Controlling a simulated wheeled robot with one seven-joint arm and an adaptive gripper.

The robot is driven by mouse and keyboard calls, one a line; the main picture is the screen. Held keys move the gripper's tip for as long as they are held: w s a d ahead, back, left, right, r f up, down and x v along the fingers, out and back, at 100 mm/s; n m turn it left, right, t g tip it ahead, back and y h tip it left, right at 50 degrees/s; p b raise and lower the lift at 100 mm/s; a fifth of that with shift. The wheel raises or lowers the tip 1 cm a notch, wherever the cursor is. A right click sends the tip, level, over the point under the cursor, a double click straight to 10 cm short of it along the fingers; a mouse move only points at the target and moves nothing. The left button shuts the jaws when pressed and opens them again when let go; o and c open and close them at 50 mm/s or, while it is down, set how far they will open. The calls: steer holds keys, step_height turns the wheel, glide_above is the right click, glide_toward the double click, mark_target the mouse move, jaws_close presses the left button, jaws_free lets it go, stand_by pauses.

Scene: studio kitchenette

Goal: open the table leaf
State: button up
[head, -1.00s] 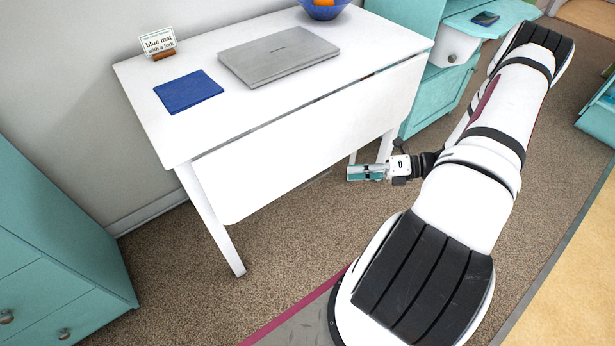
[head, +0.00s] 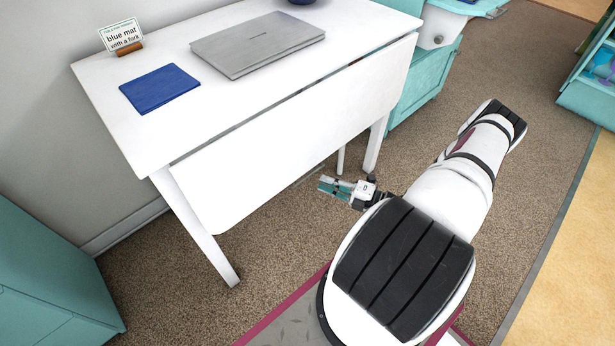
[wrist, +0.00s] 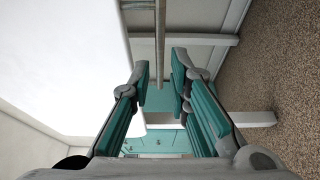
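The white table (head: 130,128) stands against the wall, and its white leaf (head: 290,140) hangs down along the near long side. In the wrist view a large white panel (wrist: 60,50), which looks like the leaf, fills the upper left beside the fingers. My gripper (head: 326,184) is low, in front of the leaf's lower right part and near the table's right legs. In the wrist view my gripper (wrist: 158,82) has its two teal finger pads apart with nothing between them. I cannot tell whether a finger touches the leaf.
A closed grey laptop (head: 258,44), a blue mat (head: 160,88) and a small sign (head: 122,38) reading "blue mat with a fork" are on the tabletop. A blue bowl (head: 302,2) is at the back. Teal cabinets (head: 425,80) stand right. Carpet (head: 285,230) is free in front.

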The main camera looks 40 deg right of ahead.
mark_target(308, 175)
steer(key=b+x, duration=0.1)
steer(key=x, duration=0.6)
steer(key=shift+c, duration=0.4)
jaws_close()
